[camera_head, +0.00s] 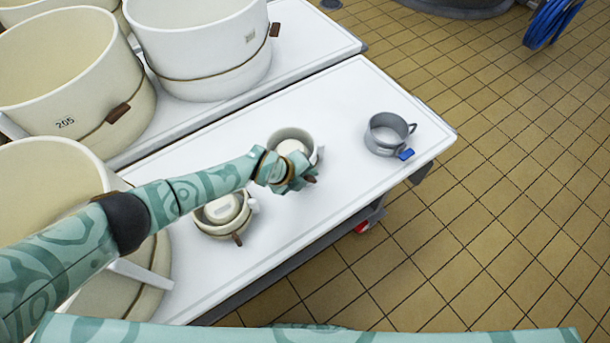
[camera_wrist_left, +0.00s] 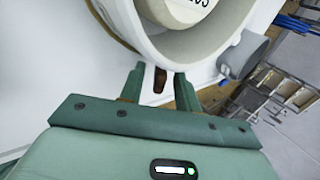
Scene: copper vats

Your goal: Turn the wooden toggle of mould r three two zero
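A small pale mould (camera_head: 282,134) with a white disc inside stands on the white table, just beyond my left gripper. Its brown wooden toggle (camera_head: 311,179) sticks out toward the near side. My left gripper (camera_head: 300,180) is at this mould's near wall. In the left wrist view the mould (camera_wrist_left: 145,35) fills the top, and the toggle (camera_wrist_left: 160,80) lies between the two fingers of my left gripper (camera_wrist_left: 159,88). The fingers are apart, with gaps beside the toggle. Only part of a number shows on the disc; I cannot read r320 anywhere. My right gripper is not in view.
A second small mould (camera_head: 214,232) with a brown toggle stands below my left forearm. A grey metal ring mould (camera_head: 381,146) with a blue tab stands at the table's right end. Large cream moulds (camera_head: 204,45) crowd the left. Tiled floor (camera_head: 500,200) lies right.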

